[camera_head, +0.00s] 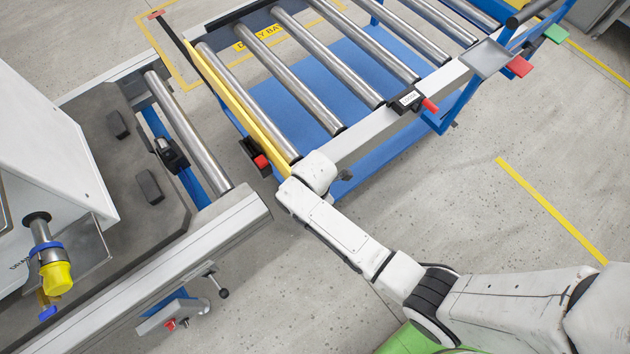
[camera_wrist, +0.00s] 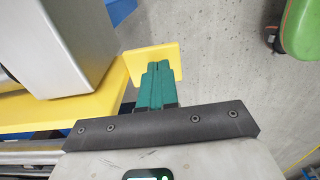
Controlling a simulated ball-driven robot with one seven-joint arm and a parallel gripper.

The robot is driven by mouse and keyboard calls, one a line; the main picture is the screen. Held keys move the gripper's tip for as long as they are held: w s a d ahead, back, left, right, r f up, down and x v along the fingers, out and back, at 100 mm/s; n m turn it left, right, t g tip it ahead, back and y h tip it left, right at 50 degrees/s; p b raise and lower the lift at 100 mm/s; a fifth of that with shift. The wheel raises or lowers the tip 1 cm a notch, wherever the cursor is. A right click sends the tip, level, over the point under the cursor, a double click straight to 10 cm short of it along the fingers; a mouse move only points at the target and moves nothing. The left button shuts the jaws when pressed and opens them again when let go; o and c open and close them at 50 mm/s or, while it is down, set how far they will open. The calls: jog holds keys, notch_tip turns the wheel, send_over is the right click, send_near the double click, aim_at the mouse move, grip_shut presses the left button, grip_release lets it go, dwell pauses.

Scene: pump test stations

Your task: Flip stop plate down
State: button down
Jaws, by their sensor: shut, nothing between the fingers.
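The yellow stop plate (camera_head: 235,100) runs along the near left end of the blue roller cart, beside the first roller, and looks raised on edge. In the wrist view the yellow plate (camera_wrist: 70,108) ends in a flat tab (camera_wrist: 153,62). My gripper (camera_wrist: 158,68) has its teal fingers shut together, with nothing between them. The fingertips overlap the tab in the picture; I cannot tell whether they touch it. In the head view my arm's white end covers the plate's near corner, and the fingers are hidden.
The roller cart (camera_head: 345,152) has a black latch with a red tip (camera_head: 412,101) on its side rail. A grey station with a roller (camera_head: 190,135) and a yellow-capped connector (camera_head: 56,278) stands left, across a narrow gap.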

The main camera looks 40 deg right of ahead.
jog(key=shift+f, duration=0.1)
notch_tip(320, 180, down, 5)
jog(key=shift+s+f+b, duration=0.1)
jog(key=shift+s+b, duration=0.05)
jog(key=shift+b, duration=1.1)
jog(key=shift+r+p, duration=0.55)
jog(key=shift+p, duration=0.1)
notch_tip(320, 180, up, 14)
jog(key=p, duration=0.4)
jog(key=shift+f, duration=0.25)
